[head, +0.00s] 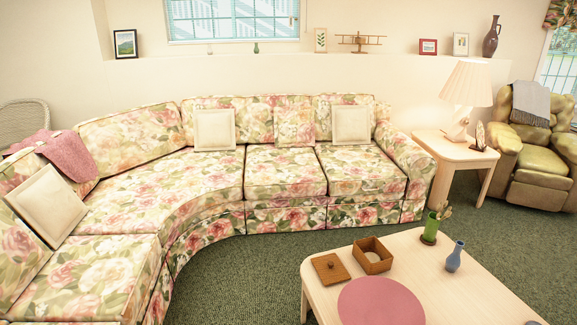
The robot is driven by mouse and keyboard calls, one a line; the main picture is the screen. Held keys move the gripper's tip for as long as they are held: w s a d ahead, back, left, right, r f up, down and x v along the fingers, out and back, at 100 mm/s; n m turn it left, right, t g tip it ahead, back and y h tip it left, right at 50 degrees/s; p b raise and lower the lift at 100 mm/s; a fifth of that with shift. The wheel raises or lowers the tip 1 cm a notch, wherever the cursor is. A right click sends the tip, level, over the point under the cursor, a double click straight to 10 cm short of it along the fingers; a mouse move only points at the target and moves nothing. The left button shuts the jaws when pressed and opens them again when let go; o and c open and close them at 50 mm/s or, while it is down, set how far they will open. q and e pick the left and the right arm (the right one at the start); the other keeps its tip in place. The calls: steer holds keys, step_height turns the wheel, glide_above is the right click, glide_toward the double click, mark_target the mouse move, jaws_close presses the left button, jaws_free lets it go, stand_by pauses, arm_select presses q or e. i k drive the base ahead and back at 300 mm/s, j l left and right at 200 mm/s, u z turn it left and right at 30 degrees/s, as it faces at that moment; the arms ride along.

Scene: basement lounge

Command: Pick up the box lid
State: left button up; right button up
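The box lid (330,268) is a flat, square, brown wooden piece with a small knob on top. It lies on the left part of the light wood coffee table (440,296), at the lower right of the head view. The open brown box (372,256) stands just to the right of the lid, apart from it or nearly touching. Neither of my grippers shows in the head view.
A round pink mat (381,302) lies in front of the lid on the table. A green vase (430,228) and a blue vase (454,256) stand to the right. A curved floral sofa (285,170) is behind the table, with green carpet (255,262) between.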

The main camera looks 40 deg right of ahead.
mark_target(331, 269)
steer(key=i+z, duration=0.6)
steer(key=z, duration=0.15)
steer(key=i+z, duration=0.4)
steer(key=i+j+z, duration=0.15)
steer(key=i+z, duration=0.15)
steer(key=z, duration=0.2)
steer(key=i+j+z, duration=0.2)
steer(key=z, duration=0.3)
steer(key=i+j+z, duration=0.25)
steer(key=z, duration=0.25)
steer(key=i+j+z, duration=0.1)
steer(key=j+z, duration=0.4)
steer(key=i+j+z, duration=0.15)
steer(key=j+z, duration=0.15)
steer(key=j, duration=0.15)
steer(key=i+j+z, duration=0.1)
steer(key=j+z, duration=0.2)
steer(key=j, duration=0.15)
steer(key=j+z, duration=0.25)
steer(key=j, duration=0.2)
